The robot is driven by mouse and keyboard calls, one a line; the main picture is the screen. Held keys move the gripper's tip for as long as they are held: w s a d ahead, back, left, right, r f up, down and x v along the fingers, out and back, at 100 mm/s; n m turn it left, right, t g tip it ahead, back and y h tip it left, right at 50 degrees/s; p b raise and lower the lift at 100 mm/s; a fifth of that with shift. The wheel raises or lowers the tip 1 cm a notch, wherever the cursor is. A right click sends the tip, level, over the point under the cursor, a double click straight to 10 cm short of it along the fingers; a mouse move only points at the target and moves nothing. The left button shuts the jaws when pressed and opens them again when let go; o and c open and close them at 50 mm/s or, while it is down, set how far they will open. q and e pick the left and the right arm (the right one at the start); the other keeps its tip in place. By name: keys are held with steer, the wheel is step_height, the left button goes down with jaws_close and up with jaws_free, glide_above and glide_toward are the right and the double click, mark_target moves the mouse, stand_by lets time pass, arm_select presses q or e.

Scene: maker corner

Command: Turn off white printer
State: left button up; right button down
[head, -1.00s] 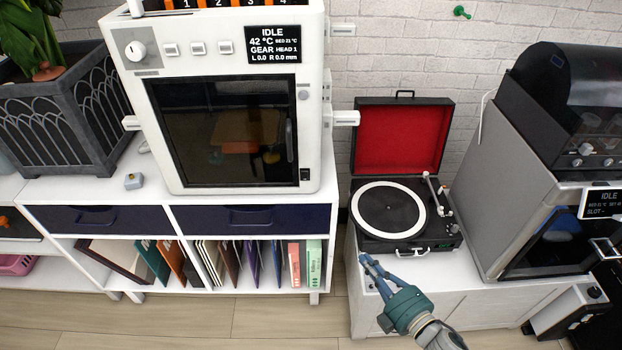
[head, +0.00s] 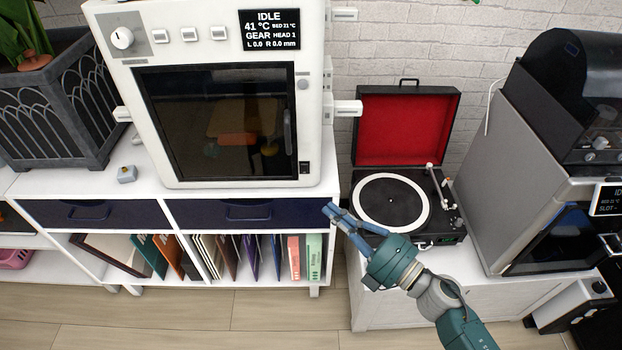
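The white printer (head: 226,189) stands on the white cabinet on the left. Its screen (head: 270,30) is lit and reads IDLE, 41 °C. A round knob (head: 122,38) and several square buttons (head: 190,35) sit on its upper front. A small black switch (head: 304,168) is at the lower right corner of its front. My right gripper (head: 332,211) is in front of the cabinet's right end, below and right of that switch, apart from the printer. Its fingers point up and left and look close together; I see nothing held, and the gap is unclear. My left gripper is not in view.
A record player (head: 405,130) with its red-lined lid open stands right of the printer. A grey printer (head: 490,180) with its own screen is at the right. A planter (head: 60,115) and a small grey-blue object (head: 127,174) are on the left. Floor is free in front.

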mark_target(304, 169)
steer(key=w+a, duration=0.1)
steer(key=w, duration=0.2)
steer(key=w+a, duration=0.2)
steer(key=w, duration=0.1)
steer(key=w+a+r, duration=0.1)
steer(key=w+a, duration=0.1)
steer(key=w, duration=0.1)
steer(key=shift+w+b, duration=0.1)
steer(key=shift+b, duration=0.2)
steer(key=p, duration=0.2)
steer(key=r+p, duration=0.1)
steer(key=p, duration=0.1)
steer(key=shift+w+a+r+m+g+h+p, duration=0.1)
steer(key=shift+w+r+m+g+h+p, duration=0.2)
steer(key=shift+w+p, duration=0.05)
steer(key=shift+f+b, duration=0.6)
steer(key=shift+s, duration=0.1)
